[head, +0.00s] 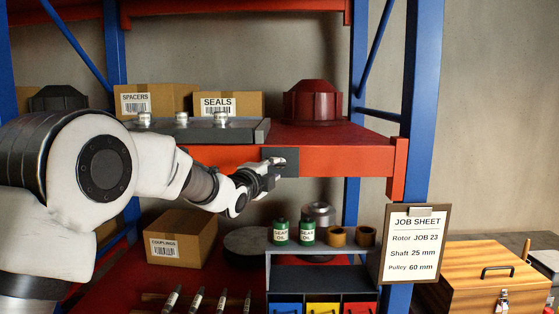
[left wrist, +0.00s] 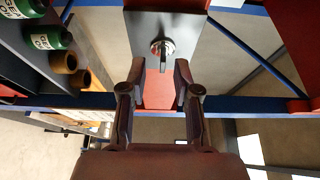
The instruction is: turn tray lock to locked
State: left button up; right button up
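The tray lock (left wrist: 162,48) is a small silver turn knob with a lever on a grey plate (left wrist: 193,33), fixed to the front of the red shelf beam. In the head view the dark plate (head: 291,157) shows on the beam, with the knob largely hidden by my gripper. My left gripper (head: 272,172) is at the plate. In the left wrist view its two fingers (left wrist: 158,72) are spread apart and empty, with the knob just beyond the tips, roughly between them. My right gripper is not in view.
On the shelf are boxes marked SPACERS (head: 150,101) and SEALS (head: 235,104) and a dark red housing (head: 312,103). A wooden box (head: 490,275) is at right.

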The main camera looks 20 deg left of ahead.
aim_at(280, 165)
pick_arm(q)
jog(key=w, duration=0.1)
jog(key=w+p, duration=0.1)
jog(key=w+d, duration=0.1)
jog(key=shift+r+p, duration=0.3)
jog(key=shift+p, duration=0.05)
jog(key=shift+a+f, duration=0.15)
jog(key=shift+w+f, duration=0.1)
grip_shut()
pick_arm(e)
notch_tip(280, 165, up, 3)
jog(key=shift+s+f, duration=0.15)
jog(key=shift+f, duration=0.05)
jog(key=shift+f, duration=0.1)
